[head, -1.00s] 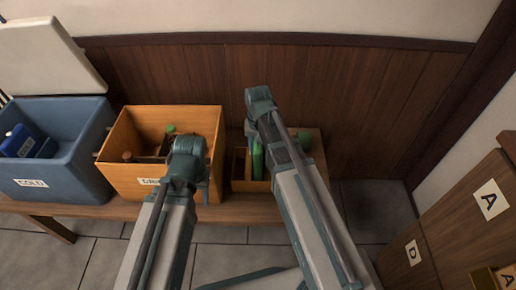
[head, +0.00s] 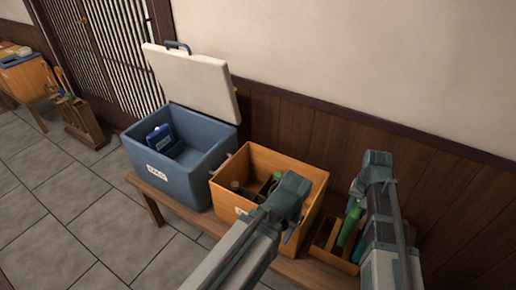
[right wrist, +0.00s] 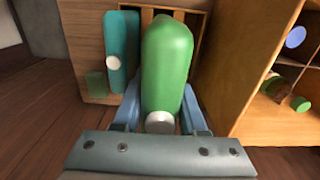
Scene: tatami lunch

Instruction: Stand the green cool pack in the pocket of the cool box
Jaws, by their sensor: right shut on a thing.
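The green cool pack (right wrist: 167,65), rounded with a pale round cap, is between the fingers of my right gripper (right wrist: 160,118), which is shut on it. In the head view the green pack (head: 350,222) shows just left of my right arm, at a small wooden rack (head: 324,249). I cannot tell whether it is clear of the rack. The blue cool box (head: 190,190) stands open at the left end of the bench, with its white lid raised. Its pocket is not clearly visible.
The orange wooden crate (head: 240,196) with bottles stands between cool box and rack. A blue pack (head: 158,138) is inside the cool box. A teal pack (right wrist: 121,45) stands beside the green one in the right wrist view. The raised lid (head: 195,80) stands against the wall.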

